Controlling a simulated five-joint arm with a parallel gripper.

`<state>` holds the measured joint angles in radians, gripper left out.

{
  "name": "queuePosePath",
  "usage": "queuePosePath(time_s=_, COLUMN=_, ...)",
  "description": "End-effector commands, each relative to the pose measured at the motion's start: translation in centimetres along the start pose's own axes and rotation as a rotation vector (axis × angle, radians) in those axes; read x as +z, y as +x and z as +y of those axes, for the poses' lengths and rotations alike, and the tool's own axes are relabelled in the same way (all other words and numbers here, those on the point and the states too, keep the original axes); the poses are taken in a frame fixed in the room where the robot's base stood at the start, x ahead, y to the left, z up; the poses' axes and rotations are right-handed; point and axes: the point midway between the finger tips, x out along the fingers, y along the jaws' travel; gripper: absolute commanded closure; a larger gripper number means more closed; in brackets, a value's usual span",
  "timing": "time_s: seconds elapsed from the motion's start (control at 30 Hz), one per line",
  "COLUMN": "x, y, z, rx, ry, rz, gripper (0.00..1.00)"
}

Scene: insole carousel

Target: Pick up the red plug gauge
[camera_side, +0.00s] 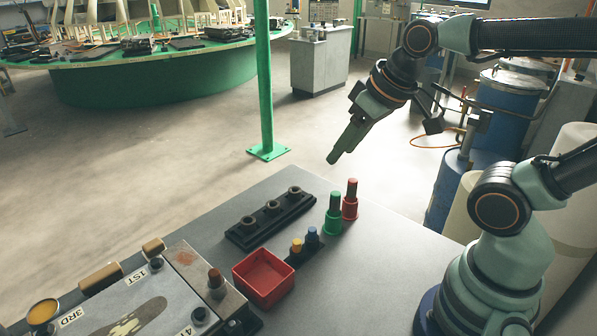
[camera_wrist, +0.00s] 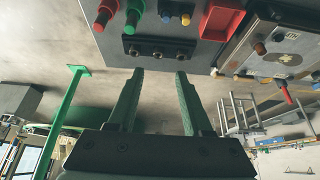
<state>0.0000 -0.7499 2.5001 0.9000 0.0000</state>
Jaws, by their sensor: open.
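The red plug gauge (camera_side: 350,202) stands upright near the back edge of the grey table in the side view, with a dark red upper part and a wider red base. It also shows at the upper left of the wrist view (camera_wrist: 103,14). The green plug gauge (camera_side: 333,215) stands close beside it, to its left. My gripper (camera_side: 334,158) hangs above and beyond the table's back edge in the side view, apart from both gauges. In the wrist view my gripper (camera_wrist: 160,73) has its two fingers apart with nothing between them.
A black holder (camera_side: 270,218) with several round sockets lies left of the gauges. A small block carries a yellow plug (camera_side: 296,245) and a blue plug (camera_side: 312,236). A red tray (camera_side: 263,278) and a marked fixture (camera_side: 135,300) stand nearer. The table's right part is clear.

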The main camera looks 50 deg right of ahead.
Motion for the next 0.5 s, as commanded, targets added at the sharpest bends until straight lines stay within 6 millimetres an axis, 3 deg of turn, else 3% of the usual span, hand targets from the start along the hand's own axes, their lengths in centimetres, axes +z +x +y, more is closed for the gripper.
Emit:
queuePosePath(time_s=0.03, x=0.00, y=0.00, z=0.00, rx=0.000, ry=0.000, rz=0.000, gripper=0.50)
queuePosePath(time_s=0.07, x=0.00, y=0.00, z=0.00, rx=0.000, ry=0.000, rz=0.000, gripper=0.39)
queuePosePath(time_s=0.1, x=0.00, y=0.00, z=0.00, rx=0.000, ry=0.000, rz=0.000, gripper=0.34)
queuePosePath(time_s=0.5, x=-0.28, y=0.26, z=0.57, rx=0.008, ry=-0.059, rz=-0.024, gripper=0.34)
